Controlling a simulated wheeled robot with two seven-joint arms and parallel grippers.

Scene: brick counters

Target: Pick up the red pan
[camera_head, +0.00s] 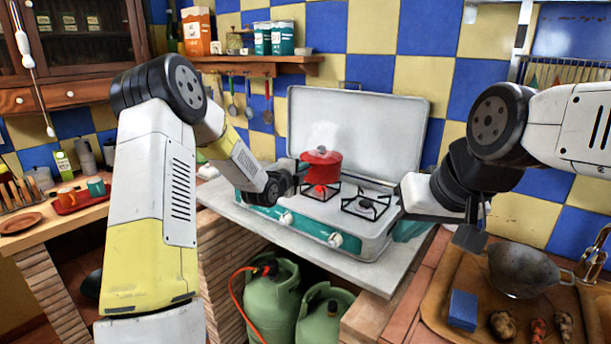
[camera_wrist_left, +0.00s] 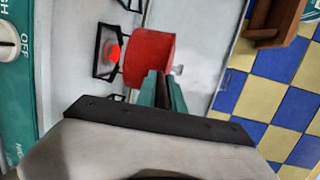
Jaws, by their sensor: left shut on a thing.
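The red pan (camera_head: 321,168) is a lidded pot at the left burner of the camping stove (camera_head: 357,135). It appears slightly above the burner, whose red glow shows below it. My left gripper (camera_head: 300,170) reaches it from the left and is shut on its near side, probably at a handle. In the left wrist view the red pan (camera_wrist_left: 148,58) is at the green fingertips (camera_wrist_left: 160,88), beside the glowing burner (camera_wrist_left: 115,53). My right gripper (camera_head: 476,230) hangs over the right counter, away from the pan; its finger gap is unclear.
The stove's raised lid stands behind the pan. An empty right burner (camera_head: 366,205) is beside it. A grey wok (camera_head: 515,270), a blue block (camera_head: 463,309) and several food items lie at the right. Green gas bottles (camera_head: 271,300) stand below. A shelf (camera_head: 255,66) with hanging utensils is above left.

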